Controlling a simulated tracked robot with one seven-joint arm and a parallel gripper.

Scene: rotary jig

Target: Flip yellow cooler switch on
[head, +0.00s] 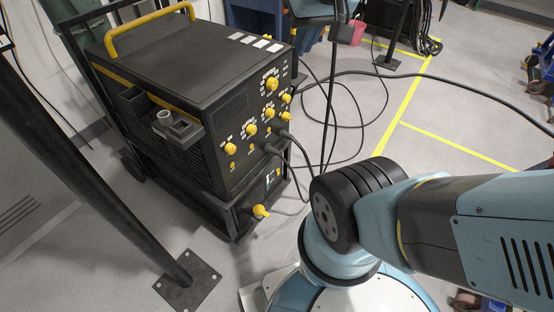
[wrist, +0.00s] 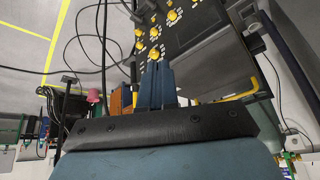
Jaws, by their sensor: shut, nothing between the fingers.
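The yellow cooler switch (head: 260,211) sits on the front of the low black cooler unit (head: 230,217), under the larger black welding machine (head: 200,75). In the head view its lever points to the lower right; I cannot tell whether it is on or off. My gripper (wrist: 160,68) shows in the wrist view, its two blue-grey fingers together and empty. The welding machine (wrist: 205,48) appears upside down beyond the fingertips, with its yellow knobs (wrist: 154,33) near them in the picture. I cannot make out the cooler switch there. The gripper is outside the head view.
Black cables (head: 330,130) run from the machine's front across the floor. A dark post with a foot plate (head: 188,280) stands at the left, and a thin stand (head: 333,90) behind the cables. The floor with yellow lines (head: 405,105) is largely open to the right.

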